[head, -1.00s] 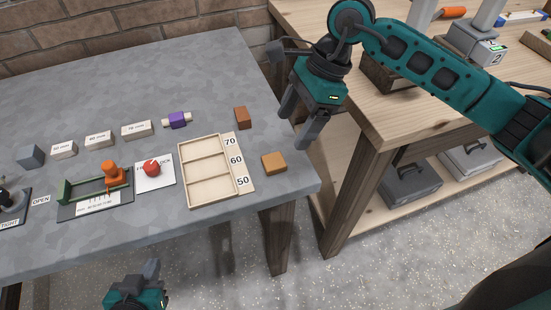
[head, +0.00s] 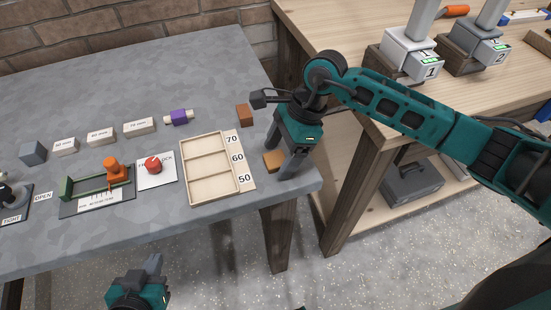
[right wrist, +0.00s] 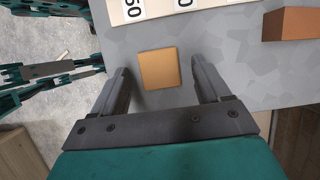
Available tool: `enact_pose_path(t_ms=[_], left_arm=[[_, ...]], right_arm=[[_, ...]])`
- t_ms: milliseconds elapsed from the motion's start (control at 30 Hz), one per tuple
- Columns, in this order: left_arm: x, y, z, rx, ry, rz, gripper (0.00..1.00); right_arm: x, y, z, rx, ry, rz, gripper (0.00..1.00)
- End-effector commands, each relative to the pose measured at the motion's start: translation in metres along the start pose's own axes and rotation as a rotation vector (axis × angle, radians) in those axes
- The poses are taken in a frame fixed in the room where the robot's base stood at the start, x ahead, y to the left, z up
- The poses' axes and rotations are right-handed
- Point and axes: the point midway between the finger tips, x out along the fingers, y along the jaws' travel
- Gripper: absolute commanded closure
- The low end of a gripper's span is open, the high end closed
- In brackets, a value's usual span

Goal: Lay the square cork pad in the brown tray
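The square cork pad (head: 273,160) lies flat near the right edge of the grey table, partly hidden by my right gripper. In the right wrist view the whole pad (right wrist: 159,69) shows between the fingers, with a gap on each side. My right gripper (head: 279,161) is open and empty, its fingers pointing down at the pad. The light-brown wooden tray (head: 234,187), with three empty compartments and labels 70, 60, 50, lies just left of the pad. My left gripper (head: 152,264) is low in front of the table; its opening is unclear.
A reddish-brown block (head: 244,115) sits behind the pad. Left of the tray are a white card with a red knob (head: 152,164), a green-and-orange fixture (head: 97,186), a purple piece (head: 180,117) and several labelled blocks. A wooden workbench (head: 350,180) stands to the right.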

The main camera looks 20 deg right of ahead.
Motion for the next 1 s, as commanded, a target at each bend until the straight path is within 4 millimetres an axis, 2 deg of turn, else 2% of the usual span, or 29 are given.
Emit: enact_pose_path(t_ms=[67,633,867,1000], left_arm=[[0.0,0.0,0.001,0.0,-0.001,0.0,1.0],[0.0,-0.001,0.002,0.0,-0.003,-0.002,1.0],[0.0,-0.001,0.001,0.0,-0.003,-0.003,1.0],[0.0,-0.001,0.001,0.0,-0.003,-0.003,1.0]], right_arm=[[0.0,0.0,0.0,0.0,0.0,0.0,0.32],[-0.001,0.0,0.0,0.0,0.0,0.0,0.87],[-0.002,0.0,0.001,0.0,0.0,-0.001,0.87],[-0.01,-0.001,0.004,0.0,-0.001,-0.002,0.87]])
